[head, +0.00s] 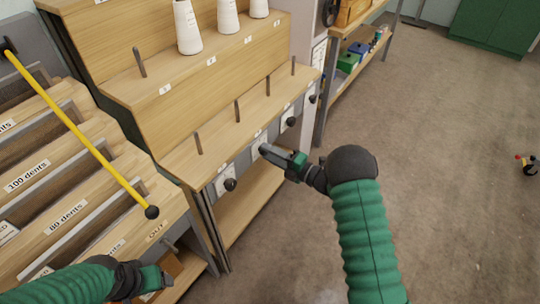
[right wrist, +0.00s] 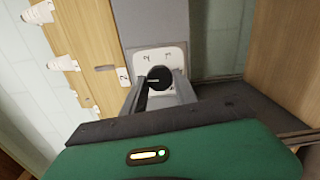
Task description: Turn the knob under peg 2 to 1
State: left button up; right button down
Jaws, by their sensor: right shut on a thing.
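The knob under peg 2 is a round black knob (right wrist: 160,77) on a white plate (right wrist: 143,61) in the right wrist view. A tag reading 2 (right wrist: 123,77) is beside it. A pale line shows on the knob's face; I cannot read which number it points at. My right gripper (head: 265,151) is shut on this knob, one finger on each side of it. In the head view the gripper mostly hides the knob. Peg 2 (head: 237,111) stands upright on the shelf above. My left gripper (head: 160,281) is low at the bottom left, away from the knobs; its jaws are unclear.
Other black knobs (head: 230,184) (head: 291,121) sit along the same front panel. White yarn cones (head: 187,27) stand on the upper shelf. A rack with dents labels (head: 30,176) and a yellow rod (head: 80,130) is at left. The floor at right (head: 440,170) is mostly clear.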

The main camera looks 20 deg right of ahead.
jog(key=shift+s+f+n, duration=0.1)
jog(key=shift+f+n, duration=0.3)
jog(key=shift+n, duration=0.2)
jog(key=c, duration=1.1)
grip_release()
jog(key=shift+o, duration=0.7)
jog(key=shift+r, duration=0.2)
jog(key=p+v, duration=0.3)
jog(key=v, duration=1.3)
jog(key=shift+s+d+p, duration=0.25)
jog(key=shift+d+p, duration=0.05)
jog(key=shift+p, duration=0.1)
jog(key=shift+f, duration=0.1)
